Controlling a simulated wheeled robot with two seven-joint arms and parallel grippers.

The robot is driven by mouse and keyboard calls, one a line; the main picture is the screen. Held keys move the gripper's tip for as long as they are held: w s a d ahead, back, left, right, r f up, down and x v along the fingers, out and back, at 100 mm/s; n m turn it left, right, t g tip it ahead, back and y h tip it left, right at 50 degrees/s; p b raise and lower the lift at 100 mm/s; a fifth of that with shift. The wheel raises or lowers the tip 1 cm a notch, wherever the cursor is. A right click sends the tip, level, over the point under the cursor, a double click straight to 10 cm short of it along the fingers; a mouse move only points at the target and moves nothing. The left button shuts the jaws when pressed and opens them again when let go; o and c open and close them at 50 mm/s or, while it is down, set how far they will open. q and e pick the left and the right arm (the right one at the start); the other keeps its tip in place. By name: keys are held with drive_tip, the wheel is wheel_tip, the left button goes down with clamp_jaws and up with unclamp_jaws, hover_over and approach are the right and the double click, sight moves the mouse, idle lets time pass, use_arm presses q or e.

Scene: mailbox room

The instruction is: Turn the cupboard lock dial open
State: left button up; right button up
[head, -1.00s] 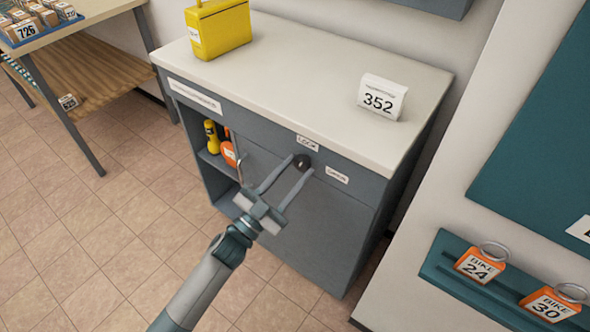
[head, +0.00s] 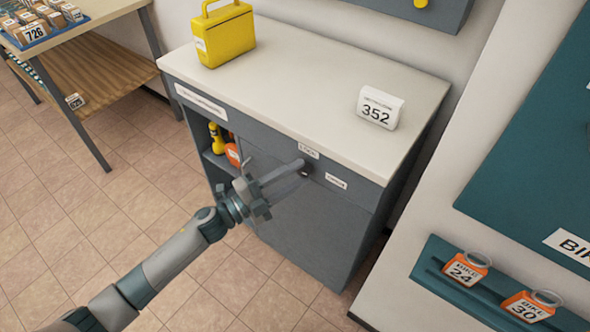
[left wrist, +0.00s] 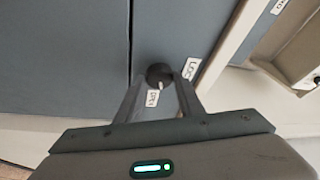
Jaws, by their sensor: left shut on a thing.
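The lock dial (left wrist: 160,75) is a small dark round knob on the grey cupboard's (head: 318,228) front. My left gripper (head: 303,168) is shut on it, with one finger on each side in the left wrist view. In the head view the fingers look nearly edge-on and hide most of the dial. A LOCK label (head: 308,151) sits above the dial and an OPEN label (head: 336,181) to its right. In the left wrist view a light mark on the dial faces the OPEN label (left wrist: 152,98), though it is small. My right gripper is not in view.
On the cupboard top stand a yellow box (head: 226,38) and a white 352 sign (head: 379,108). An open shelf at the left holds a yellow item (head: 216,138) and an orange one (head: 232,155). A teal rack (head: 430,263) with bike tags is at right.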

use_arm(q)
drive_tip(key=shift+r+m+g+p, duration=0.3)
drive_tip(key=shift+m+p, duration=0.35)
drive_tip(key=shift+m, duration=0.25)
drive_tip(key=shift+f+m+y+p, duration=0.25)
drive_tip(key=shift+m+y+p, duration=0.25)
drive_tip(key=shift+m+p, duration=0.4)
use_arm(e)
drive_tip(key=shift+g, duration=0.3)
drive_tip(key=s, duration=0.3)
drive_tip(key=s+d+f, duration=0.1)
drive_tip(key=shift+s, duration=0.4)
use_arm(q)
drive_tip(key=o, duration=1)
drive_tip(key=shift+g, duration=0.4)
drive_tip(key=shift+o, duration=0.2)
drive_tip(key=shift+s+a, duration=0.1)
